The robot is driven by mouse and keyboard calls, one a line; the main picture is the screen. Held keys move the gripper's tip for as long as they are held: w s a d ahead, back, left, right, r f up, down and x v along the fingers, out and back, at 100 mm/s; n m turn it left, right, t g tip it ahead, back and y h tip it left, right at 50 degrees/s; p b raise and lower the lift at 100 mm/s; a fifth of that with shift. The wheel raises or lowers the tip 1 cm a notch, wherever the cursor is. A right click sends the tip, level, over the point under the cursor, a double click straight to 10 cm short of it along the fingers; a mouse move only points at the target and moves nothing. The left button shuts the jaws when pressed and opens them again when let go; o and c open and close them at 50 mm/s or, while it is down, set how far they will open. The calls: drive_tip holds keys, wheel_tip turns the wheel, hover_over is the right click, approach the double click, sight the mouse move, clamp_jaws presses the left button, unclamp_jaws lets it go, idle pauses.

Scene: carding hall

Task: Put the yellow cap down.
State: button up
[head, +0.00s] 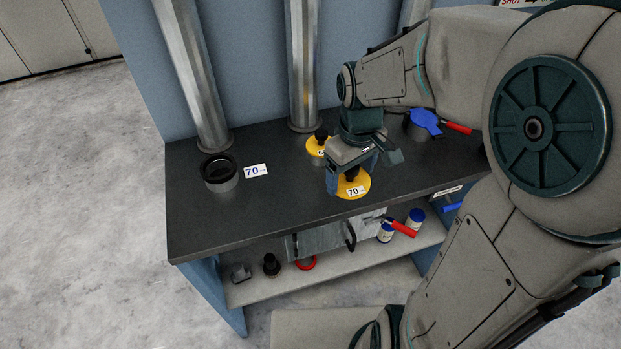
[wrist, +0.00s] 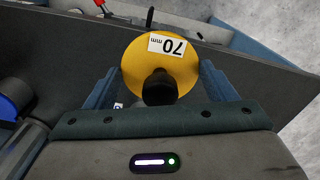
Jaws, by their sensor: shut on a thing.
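The yellow cap (head: 357,187) is a round disc with a black knob and a white "70 mm" label. It also shows in the wrist view (wrist: 185,72), between the two blue fingers. My gripper (head: 351,177) is shut on the cap, its fingers at opposite sides of the disc. The cap is over the front part of the dark bench top (head: 280,190). I cannot tell whether it touches the bench.
A second yellow cap (head: 314,146) is behind my gripper. A blue item (head: 425,122) stands at right. The lower shelf (head: 340,270) holds several items.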

drive_tip(key=w+a+f, duration=0.1)
drive_tip(key=a, duration=0.1)
drive_tip(key=w+a+f, duration=0.1)
drive_tip(key=a, duration=0.1)
drive_tip(key=a+f, duration=0.2)
drive_tip(key=shift+w, duration=0.4)
drive_tip(key=shift+a+f, duration=0.15)
drive_tip(key=shift+f, duration=1.95)
drive_tip(key=shift+f, duration=0.2)
drive_tip(key=o, duration=1.8)
wheel_tip(320, 180, up, 12)
drive_tip(key=s+d+r+m, duration=0.1)
drive_tip(key=s+d, duration=0.1)
drive_tip(key=s+d+r+m+t, duration=0.1)
drive_tip(key=s+d, duration=0.1)
drive_tip(key=d, duration=0.1)
drive_tip(key=s+d+r+m, duration=0.1)
drive_tip(key=s+d, duration=0.1)
drive_tip(key=shift+s+d+t+p, duration=0.1)
drive_tip(key=shift+d+t+p, duration=0.05)
drive_tip(key=shift+t+p, duration=0.15)
drive_tip(key=s+d+m, duration=0.1)
drive_tip(key=s, duration=0.1)
drive_tip(key=s+d+m+t, duration=0.1)
drive_tip(key=s+d, duration=0.1)
drive_tip(key=s+d+m, duration=0.1)
drive_tip(key=s, duration=0.1)
drive_tip(key=shift+s+d+m, duration=0.15)
drive_tip(key=shift+d+m, duration=0.05)
drive_tip(key=shift+m, duration=0.2)
